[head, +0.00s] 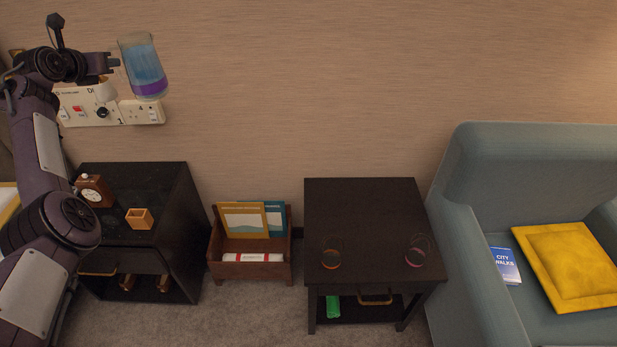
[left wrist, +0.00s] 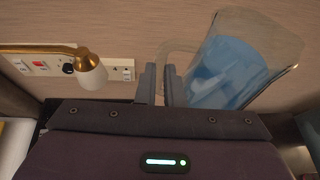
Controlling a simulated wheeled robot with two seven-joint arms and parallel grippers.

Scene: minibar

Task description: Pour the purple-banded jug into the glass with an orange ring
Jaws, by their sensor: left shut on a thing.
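The clear jug with a purple band (head: 143,68) holds blue liquid and is up in the air at the upper left, slightly tilted. My left gripper (head: 114,62) is shut on its handle. In the left wrist view the jug (left wrist: 235,65) is right of the fingers (left wrist: 163,85), and its handle passes between them. The glass with an orange ring (head: 331,258) stands on the dark table (head: 362,215), toward its front left. Another glass with a pinkish ring (head: 416,256) stands to its right. My right gripper is not in view.
A lamp (left wrist: 90,70) and wall sockets (head: 142,112) are near the jug. A blue armchair (head: 470,200) stands at the right.

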